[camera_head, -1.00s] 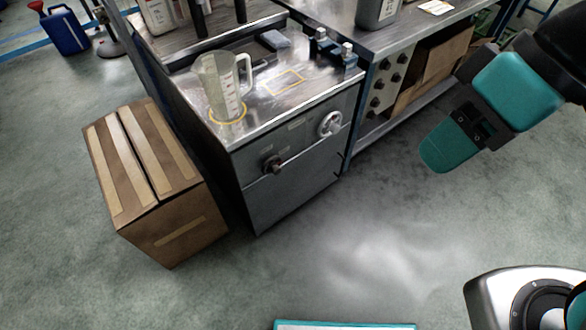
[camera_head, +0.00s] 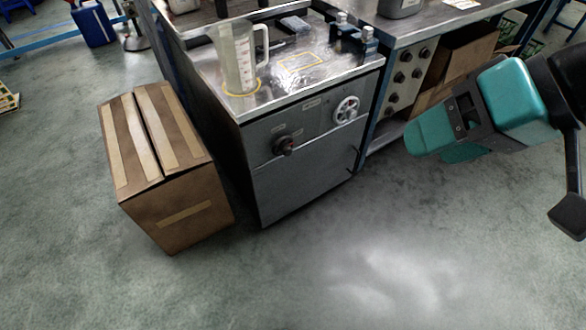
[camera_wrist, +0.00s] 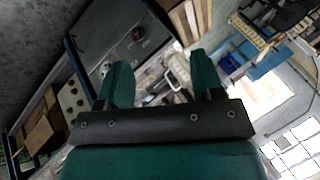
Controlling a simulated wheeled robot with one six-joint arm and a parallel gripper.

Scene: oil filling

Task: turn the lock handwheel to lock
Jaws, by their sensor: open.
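The lock handwheel (camera_head: 346,110) is a small pale spoked wheel on the upper right of the grey cabinet's front (camera_head: 305,178). A dark knob with a red part (camera_head: 284,145) sits lower left of it. My gripper (camera_head: 432,146) has teal fingers and is right of the handwheel in the head view, apart from it and empty. In the wrist view the open fingers (camera_wrist: 160,78) point toward the cabinet side. The knob (camera_wrist: 138,34) shows beyond them, and a pale round part, probably the handwheel (camera_wrist: 105,68), is partly hidden by the left finger.
A measuring jug (camera_head: 236,58) stands on the cabinet top. A taped cardboard box (camera_head: 165,165) is on the floor at left. A workbench with a knob panel (camera_head: 405,75) adjoins the cabinet at right. The floor in front is clear.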

